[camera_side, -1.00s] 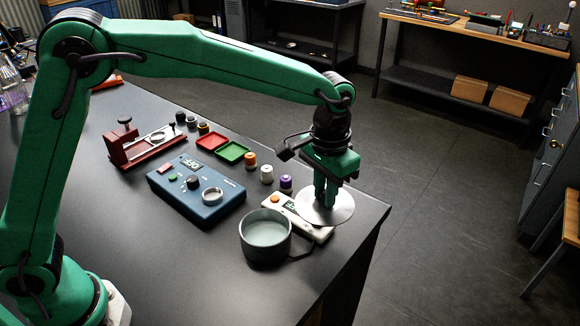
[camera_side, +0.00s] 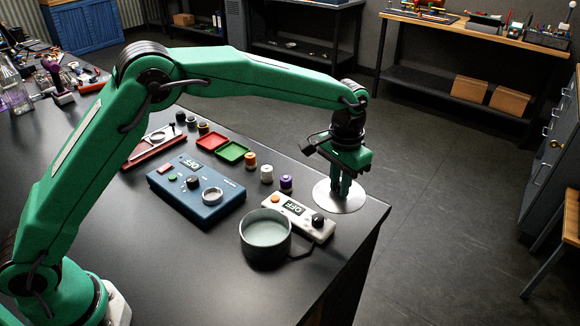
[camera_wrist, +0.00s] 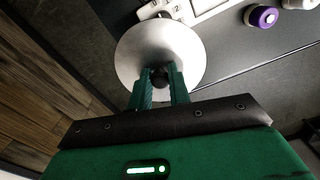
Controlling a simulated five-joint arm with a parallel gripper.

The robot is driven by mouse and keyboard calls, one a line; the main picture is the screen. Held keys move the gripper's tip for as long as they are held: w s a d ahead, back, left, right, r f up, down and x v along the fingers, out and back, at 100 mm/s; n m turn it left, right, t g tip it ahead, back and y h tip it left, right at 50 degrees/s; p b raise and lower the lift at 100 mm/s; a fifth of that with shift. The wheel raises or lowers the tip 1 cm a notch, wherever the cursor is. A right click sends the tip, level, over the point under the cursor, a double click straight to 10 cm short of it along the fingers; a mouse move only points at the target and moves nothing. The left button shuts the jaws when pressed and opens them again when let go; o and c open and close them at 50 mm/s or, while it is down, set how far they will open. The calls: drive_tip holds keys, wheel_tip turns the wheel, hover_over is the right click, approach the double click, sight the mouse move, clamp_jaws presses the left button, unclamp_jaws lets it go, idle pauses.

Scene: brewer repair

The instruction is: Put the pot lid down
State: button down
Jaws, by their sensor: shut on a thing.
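The pot lid (camera_side: 352,204) is a round silver disc near the far right edge of the dark table. My gripper (camera_side: 341,190) is above its middle, with the fingers pointing down. In the wrist view the lid (camera_wrist: 150,48) has a dark knob (camera_wrist: 159,78), and my gripper (camera_wrist: 159,88) is shut on that knob. The lid looks level and at or very close to the table top; whether it touches is hard to tell. The dark pot (camera_side: 266,237) stands open to the lower left of the lid, with pale liquid inside.
A white device with a display (camera_side: 300,216) lies between lid and pot. A purple-topped jar (camera_side: 286,184) stands left of the lid; it also shows in the wrist view (camera_wrist: 263,17). A blue control box (camera_side: 197,191) is further left. The table edge (camera_side: 385,215) is close on the right.

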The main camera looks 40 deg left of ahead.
drive_tip(key=w+a+f, duration=0.6)
drive_tip(key=w+a, duration=0.1)
drive_tip(key=shift+a, duration=0.1)
drive_tip(key=shift+f, duration=2)
drive_tip(key=shift+f, duration=0.15)
drive_tip(key=c, duration=1.3)
unclamp_jaws()
drive_tip(key=shift+r, duration=6.2)
